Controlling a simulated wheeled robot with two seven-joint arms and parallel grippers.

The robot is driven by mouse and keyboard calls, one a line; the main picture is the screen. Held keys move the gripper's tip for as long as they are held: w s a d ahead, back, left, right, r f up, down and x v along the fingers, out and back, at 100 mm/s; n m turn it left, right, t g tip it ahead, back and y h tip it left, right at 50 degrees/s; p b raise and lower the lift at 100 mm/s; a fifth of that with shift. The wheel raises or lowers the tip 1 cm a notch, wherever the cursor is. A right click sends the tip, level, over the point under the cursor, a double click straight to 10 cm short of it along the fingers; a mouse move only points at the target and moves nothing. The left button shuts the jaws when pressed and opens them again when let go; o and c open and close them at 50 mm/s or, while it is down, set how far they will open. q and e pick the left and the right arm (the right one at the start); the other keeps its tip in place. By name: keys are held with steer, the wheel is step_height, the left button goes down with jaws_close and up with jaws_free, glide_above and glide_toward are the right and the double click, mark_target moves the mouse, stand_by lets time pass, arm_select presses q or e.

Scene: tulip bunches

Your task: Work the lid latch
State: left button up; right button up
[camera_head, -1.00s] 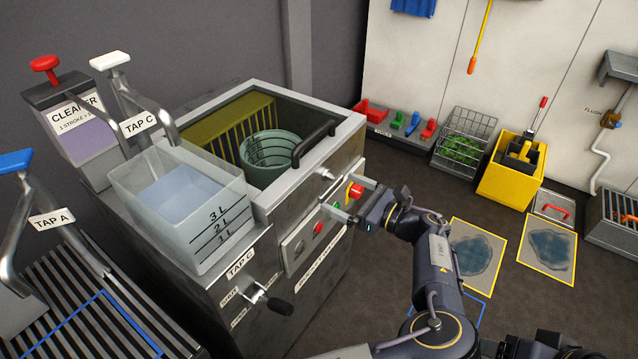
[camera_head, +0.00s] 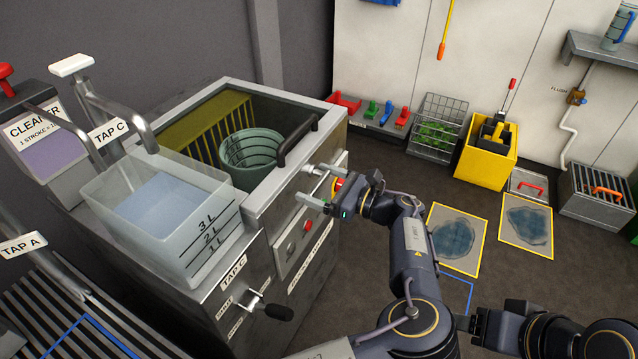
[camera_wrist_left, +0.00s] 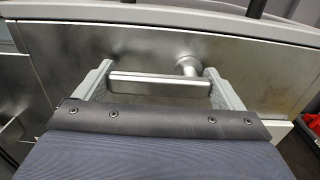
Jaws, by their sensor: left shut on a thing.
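The latch (camera_head: 309,169) is a small metal lever on the upper front of the steel machine, below its lid. In the left wrist view the latch's flat bar (camera_wrist_left: 160,88) lies horizontal, with its round pivot at the upper right. My left gripper (camera_head: 317,186) is at the machine's front; in the left wrist view its fingers (camera_wrist_left: 160,90) are at the bar's two ends, shut on it. The lid (camera_head: 290,106) is down, with a dark handle (camera_head: 298,141) near its front edge. The right arm shows at lower right; its fingers cannot be made out.
A red button (camera_head: 307,225) is on the machine's front below my gripper, and a black-handled tap lever (camera_head: 278,312) is lower left. A clear water tank (camera_head: 165,215) stands left of the lid. Floor is open right of the machine, up to yellow-edged mats (camera_head: 457,240).

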arm_select(q)
steer(key=shift+f+n, duration=0.1)
steer(key=shift+n, duration=0.2)
arm_select(e)
steer(key=shift+f, duration=0.1)
arm_select(q)
steer(key=n, duration=0.1)
steer(key=f+n+b, duration=0.1)
steer(key=n, duration=0.1)
steer(key=shift+w+f+n+b, duration=0.15)
steer(key=shift+n+b, duration=0.25)
steer(key=shift+n, duration=0.45)
steer(key=shift+w+f+n+b, duration=0.1)
steer(key=shift+f+n+b, duration=0.25)
steer(key=shift+n, duration=0.5)
arm_select(e)
steer(key=shift+f, duration=1.2)
arm_select(q)
steer(key=shift+r, duration=0.1)
arm_select(e)
steer(key=shift+c, duration=0.3)
